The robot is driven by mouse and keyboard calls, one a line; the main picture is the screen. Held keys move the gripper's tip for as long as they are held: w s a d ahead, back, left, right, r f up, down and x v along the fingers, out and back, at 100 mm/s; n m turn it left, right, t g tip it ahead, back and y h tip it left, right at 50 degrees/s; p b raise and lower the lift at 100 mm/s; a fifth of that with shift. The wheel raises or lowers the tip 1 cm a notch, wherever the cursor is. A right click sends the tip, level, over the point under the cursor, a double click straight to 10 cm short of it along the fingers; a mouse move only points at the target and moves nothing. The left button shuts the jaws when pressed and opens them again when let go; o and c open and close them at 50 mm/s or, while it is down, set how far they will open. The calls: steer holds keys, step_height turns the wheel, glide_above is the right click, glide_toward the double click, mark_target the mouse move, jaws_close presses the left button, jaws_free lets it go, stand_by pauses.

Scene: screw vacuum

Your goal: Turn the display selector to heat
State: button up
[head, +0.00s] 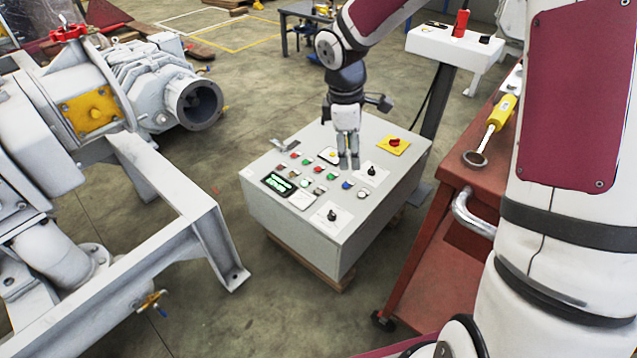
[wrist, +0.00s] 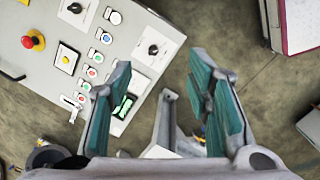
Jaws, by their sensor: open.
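One selector (head: 332,215) is at the near edge beside the display; the other (head: 371,170) is farther back. Their labels are too small to read, so I cannot tell which is the display selector. My gripper (head: 348,163) is above the panel, fingers down, open and empty. In the wrist view my gripper (wrist: 160,68) has its teal pads wide apart. The near selector (wrist: 153,49) lies just beyond the fingertips; the left finger partly hides the display (wrist: 124,106).
Several coloured buttons (head: 305,170) and a red emergency stop on a yellow plate (head: 394,143) share the panel. A red cart (head: 440,270) stands right, grey pump machinery (head: 90,100) left. Open floor (head: 235,130) lies behind the box.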

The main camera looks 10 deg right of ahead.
mark_target(332, 213)
steer(key=w+f+n+b, duration=0.1)
steer(key=f+b, duration=0.2)
steer(key=f, duration=0.6)
steer(key=w+a+f+y+b, duration=0.1)
steer(key=w+f+b, duration=0.1)
steer(key=f, duration=0.7)
steer(key=w+f+n+b, duration=0.1)
steer(key=w+f+b, duration=0.1)
steer(key=f+b, duration=0.3)
steer(key=shift+w+a+f+n+y, duration=0.1)
steer(key=shift+a+f+n+y, duration=0.1)
steer(key=shift+f, duration=1)
steer(key=shift+w+a+f+n+y, duration=0.1)
steer(key=shift+a+f+y, duration=0.1)
steer(key=shift+f, duration=1)
jaws_close()
